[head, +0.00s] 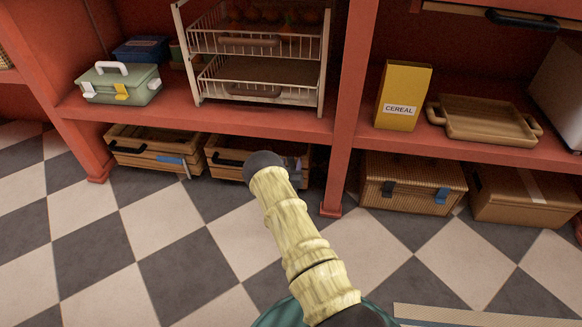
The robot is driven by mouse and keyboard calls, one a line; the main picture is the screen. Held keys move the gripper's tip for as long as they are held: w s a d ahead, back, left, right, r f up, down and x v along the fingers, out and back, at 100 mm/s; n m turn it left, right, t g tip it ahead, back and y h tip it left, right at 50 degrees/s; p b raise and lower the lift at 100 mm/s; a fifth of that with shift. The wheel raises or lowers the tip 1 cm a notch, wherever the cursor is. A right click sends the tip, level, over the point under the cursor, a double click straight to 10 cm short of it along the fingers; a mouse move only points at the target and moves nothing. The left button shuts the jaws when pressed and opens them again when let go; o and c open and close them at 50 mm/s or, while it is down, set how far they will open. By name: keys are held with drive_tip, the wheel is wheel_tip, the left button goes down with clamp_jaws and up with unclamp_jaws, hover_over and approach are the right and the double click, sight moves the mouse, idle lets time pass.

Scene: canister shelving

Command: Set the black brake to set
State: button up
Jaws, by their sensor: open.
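No part is clearly marked as the black brake. On the front of a wicker basket (410,172) at the lower right, a small black fitting (388,188) sits left of a blue one (441,196). Two wooden crates on the floor, a left one (142,157) and a middle one (226,171), have black pieces on their fronts. The left crate also has a blue piece (172,160). My arm covers part of the middle crate's front. Whether any fitting is set cannot be told. My pale yellow arm ends in a dark rounded joint; my gripper does not show.
Above are red shelves with a green toolbox (119,83), a white wire rack (320,65), a cereal box (403,95) and a wooden tray (486,119). A cardboard box (525,196) stands right of the basket. A red post (347,110) divides the bays.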

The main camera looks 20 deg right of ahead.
drive_tip(key=shift+w+d, duration=0.25)
drive_tip(key=shift+w, duration=0.2)
clamp_jaws()
drive_tip(key=shift+a, duration=0.1)
